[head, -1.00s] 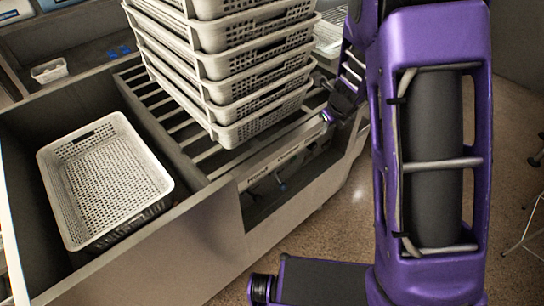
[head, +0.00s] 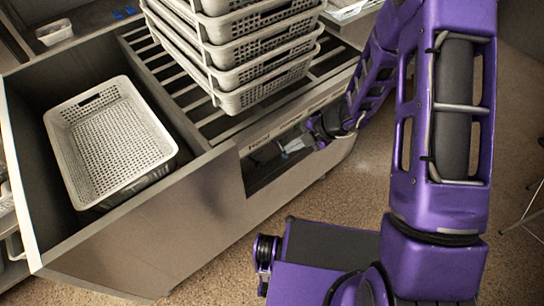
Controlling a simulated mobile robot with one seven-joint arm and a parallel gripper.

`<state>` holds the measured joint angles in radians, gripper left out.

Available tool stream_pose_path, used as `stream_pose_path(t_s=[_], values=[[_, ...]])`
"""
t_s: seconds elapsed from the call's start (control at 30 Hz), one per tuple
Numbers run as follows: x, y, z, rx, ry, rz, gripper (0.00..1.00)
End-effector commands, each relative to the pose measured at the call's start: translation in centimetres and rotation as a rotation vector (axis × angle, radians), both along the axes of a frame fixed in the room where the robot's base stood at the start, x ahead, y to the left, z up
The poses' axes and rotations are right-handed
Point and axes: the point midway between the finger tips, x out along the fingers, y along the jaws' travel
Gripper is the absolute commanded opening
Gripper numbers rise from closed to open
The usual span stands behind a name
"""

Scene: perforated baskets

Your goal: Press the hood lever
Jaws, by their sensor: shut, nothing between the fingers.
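The front panel of the grey counter has a dark recess (head: 262,176) with a "Hood" label (head: 258,146) on its upper edge. A small pale blue-white piece (head: 293,146), possibly a lever, shows inside the recess toward its right end. I cannot tell for sure whether it is the hood lever. My gripper (head: 312,132) is shut and empty at the right end of the recess, close to that piece. I cannot tell whether they touch. The gripper hides the panel's right part and any label there.
A stack of white perforated baskets (head: 262,72) stands on the slatted counter top above the recess. Another perforated basket (head: 104,150) sits in the deep bin (head: 40,205) at the left.

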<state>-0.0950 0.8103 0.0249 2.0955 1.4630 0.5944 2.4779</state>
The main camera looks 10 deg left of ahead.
Motion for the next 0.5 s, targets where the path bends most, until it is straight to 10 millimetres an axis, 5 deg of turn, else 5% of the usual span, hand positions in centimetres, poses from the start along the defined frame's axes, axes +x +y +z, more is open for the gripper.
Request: stream_pose_path(t_s=[0.5], values=[[0.5, 5.6, -7.9, -0.001, 0.001, 0.006, 0.00]])
